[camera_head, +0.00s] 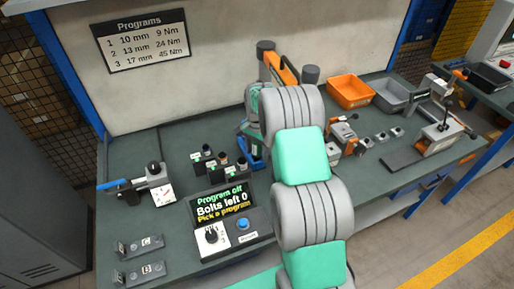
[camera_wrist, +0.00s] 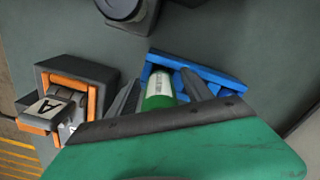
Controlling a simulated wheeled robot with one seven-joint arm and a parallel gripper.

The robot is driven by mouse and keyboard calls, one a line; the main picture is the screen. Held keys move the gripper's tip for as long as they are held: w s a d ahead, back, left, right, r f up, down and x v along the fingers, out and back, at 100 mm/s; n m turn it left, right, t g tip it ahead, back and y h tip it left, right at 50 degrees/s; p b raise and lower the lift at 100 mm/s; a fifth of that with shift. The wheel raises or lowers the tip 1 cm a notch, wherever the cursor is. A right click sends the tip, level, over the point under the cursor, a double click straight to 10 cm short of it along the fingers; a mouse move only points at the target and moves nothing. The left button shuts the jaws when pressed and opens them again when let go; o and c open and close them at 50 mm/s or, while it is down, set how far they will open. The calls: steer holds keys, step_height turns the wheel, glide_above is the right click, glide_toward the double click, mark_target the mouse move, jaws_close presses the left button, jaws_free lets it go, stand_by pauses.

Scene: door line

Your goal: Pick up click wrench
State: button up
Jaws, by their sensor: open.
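In the wrist view, a green cylinder with a white, marked end (camera_wrist: 160,88), which looks like the click wrench's handle, lies by a blue holder (camera_wrist: 215,76). My gripper (camera_wrist: 163,84) is open, with one dark finger on each side of the green and white part. I cannot tell whether the fingers touch it. The rest of the wrench is hidden behind my green gripper body. In the head view, my arm hides the wrench and most of my gripper; part of the blue holder (camera_head: 254,158) shows beside the arm.
A black and orange fixture marked A (camera_wrist: 76,88) stands close left of my gripper in the wrist view. A control box (camera_head: 230,220) reads "Program off, Bolts left 0". Several black socket holders (camera_head: 208,163) stand nearby. Orange (camera_head: 350,91) and grey (camera_head: 391,95) bins stand farther back.

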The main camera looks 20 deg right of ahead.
steer(key=shift+c, duration=0.5)
steer(key=shift+r, duration=0.1)
jaws_close()
